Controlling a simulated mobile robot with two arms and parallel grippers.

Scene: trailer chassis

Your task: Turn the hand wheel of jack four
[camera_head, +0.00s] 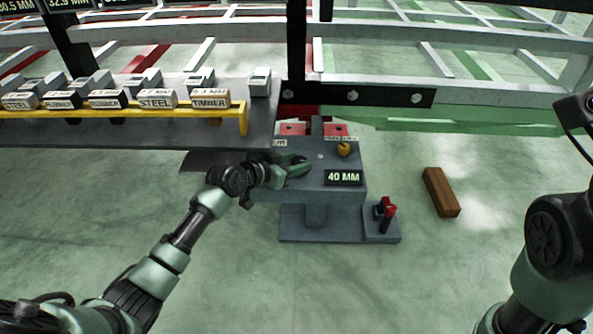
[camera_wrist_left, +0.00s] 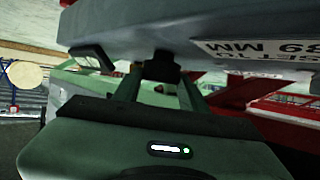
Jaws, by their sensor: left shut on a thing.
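The grey jack stand (camera_head: 316,215) is in the middle of the head view, with a display reading 40 MM (camera_head: 343,178) and a yellow knob (camera_head: 344,149) on top. My left gripper (camera_head: 298,166) is at the left part of the jack's top. In the left wrist view its two fingers are closed around a small dark part (camera_wrist_left: 161,66) under a grey body, which appears to be the hand wheel. Most of the wheel is hidden.
A grey bench with a yellow rail (camera_head: 130,113) and blocks marked STEEL and TIMBER stands at left. The chassis frame (camera_head: 450,95) crosses behind. The front floor is clear.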

